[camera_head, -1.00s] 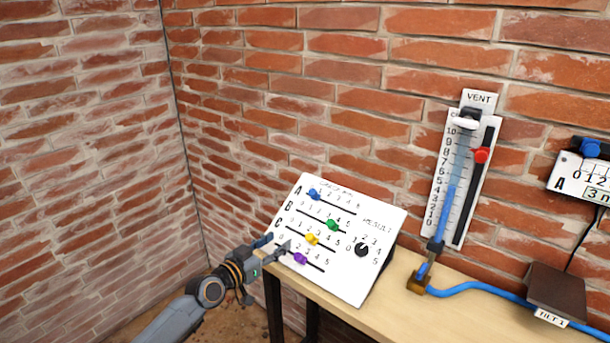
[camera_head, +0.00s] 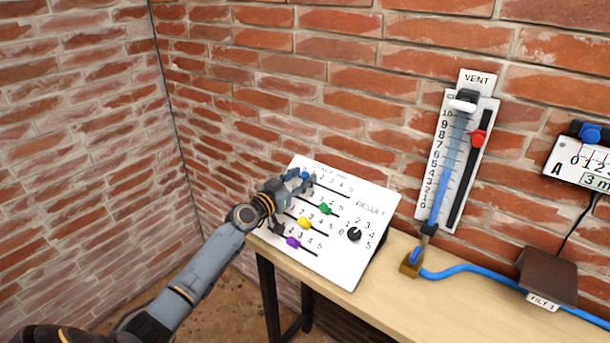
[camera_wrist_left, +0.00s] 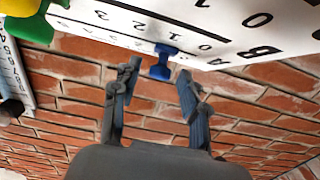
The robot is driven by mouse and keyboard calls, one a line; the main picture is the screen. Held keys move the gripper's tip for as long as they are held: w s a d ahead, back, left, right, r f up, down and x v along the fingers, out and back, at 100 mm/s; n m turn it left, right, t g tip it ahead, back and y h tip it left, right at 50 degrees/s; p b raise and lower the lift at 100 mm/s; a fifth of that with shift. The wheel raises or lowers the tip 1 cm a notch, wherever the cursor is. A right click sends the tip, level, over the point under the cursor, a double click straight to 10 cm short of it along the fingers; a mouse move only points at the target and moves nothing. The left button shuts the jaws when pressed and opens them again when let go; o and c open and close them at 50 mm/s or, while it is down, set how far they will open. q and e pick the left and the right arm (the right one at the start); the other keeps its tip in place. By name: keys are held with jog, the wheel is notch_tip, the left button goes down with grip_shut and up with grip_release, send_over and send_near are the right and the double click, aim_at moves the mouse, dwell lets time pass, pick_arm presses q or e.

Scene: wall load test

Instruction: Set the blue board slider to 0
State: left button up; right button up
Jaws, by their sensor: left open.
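The white slider board (camera_head: 327,270) leans on the table with several coloured sliders. The blue slider (camera_head: 304,175) is on the top row, near its left end. My left gripper (camera_head: 300,183) is open at the board's upper left, right by the blue slider. In the left wrist view, the blue slider (camera_wrist_left: 164,62) appears between the two open fingertips (camera_wrist_left: 160,75). I cannot tell whether a finger touches it. The gripper partly hides the left ends of the rows. My right gripper is not in view.
The green slider (camera_head: 326,209), yellow slider (camera_head: 303,223) and purple slider (camera_head: 292,242) sit on lower rows. A black dial (camera_head: 354,234) is at the board's right. A vent gauge (camera_head: 438,165) hangs on the brick wall. A blue hose (camera_head: 470,270) crosses the table (camera_head: 390,310).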

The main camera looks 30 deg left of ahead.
aim_at(306, 165)
pick_arm(q)
jog(key=shift+w+d+f, duration=0.1)
jog(key=shift+w, duration=0.9)
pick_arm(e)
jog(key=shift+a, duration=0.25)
pick_arm(q)
jog(key=shift+s, duration=0.1)
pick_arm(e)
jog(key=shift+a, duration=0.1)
pick_arm(q)
grip_shut()
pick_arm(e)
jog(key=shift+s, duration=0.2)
pick_arm(q)
jog(key=a+b, duration=0.1)
jog(key=b, duration=0.1)
jog(key=a+b, duration=0.1)
jog(key=shift+w+a+f+b, duration=0.15)
jog(key=shift+w+f+b, duration=0.1)
jog(key=shift+b, duration=0.1)
jog(key=shift+a+r+b, duration=0.1)
jog(key=shift+a+b, duration=0.4)
jog(key=shift+a, duration=0.05)
jog(key=shift+r, duration=0.2)
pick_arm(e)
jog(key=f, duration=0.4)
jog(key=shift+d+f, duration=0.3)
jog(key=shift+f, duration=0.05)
